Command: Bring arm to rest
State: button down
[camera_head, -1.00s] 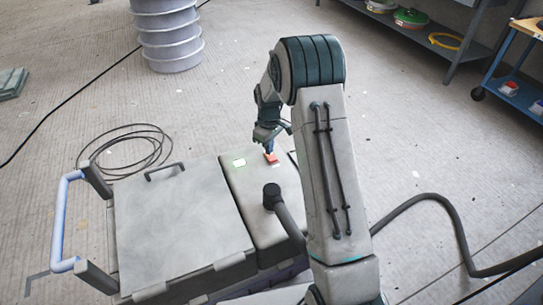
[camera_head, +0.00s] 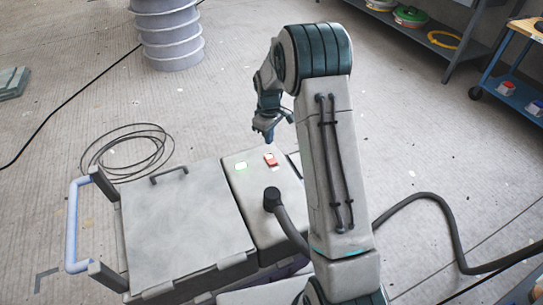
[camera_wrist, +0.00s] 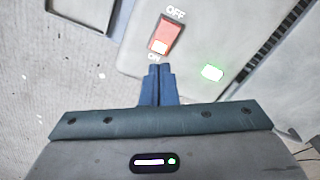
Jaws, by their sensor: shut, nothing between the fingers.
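My gripper (camera_head: 268,138) is shut and empty. In the head view it hangs at the end of my raised, bent arm, over the far edge of a grey wheeled machine (camera_head: 185,225). In the wrist view the two blue fingertips (camera_wrist: 158,72) are together, just short of a red rocker switch (camera_wrist: 167,37) marked OFF and ON. The switch also shows in the head view (camera_head: 271,159), with a gap between it and the fingers. A green light (camera_wrist: 212,72) glows beside the switch.
A thick dark hose (camera_head: 440,205) curves across the floor at right. A coiled black cable (camera_head: 128,152) lies behind the machine. A grey ribbed duct (camera_head: 168,35) stands at the back. A shelf (camera_head: 425,35) and a blue cart (camera_head: 515,90) stand at upper right. The floor between is mostly clear.

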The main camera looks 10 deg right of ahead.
dwell(0.4)
jog(key=s+r+m+p, duration=0.1)
jog(key=s+r+p, duration=0.3)
jog(key=r, duration=0.5)
jog(key=s+r+m+t+p, duration=0.15)
jog(key=s+r+p, duration=0.25)
jog(key=r, duration=0.5)
jog(key=s+r+m+p, duration=0.1)
jog(key=s+r+p, duration=0.35)
jog(key=r, duration=0.45)
jog(key=s+r+m+t+p, duration=0.1)
jog(key=s+r+m+p, duration=0.4)
jog(key=s+r+p, duration=0.6)
jog(key=s+r, duration=0.5)
jog(key=s, duration=0.3)
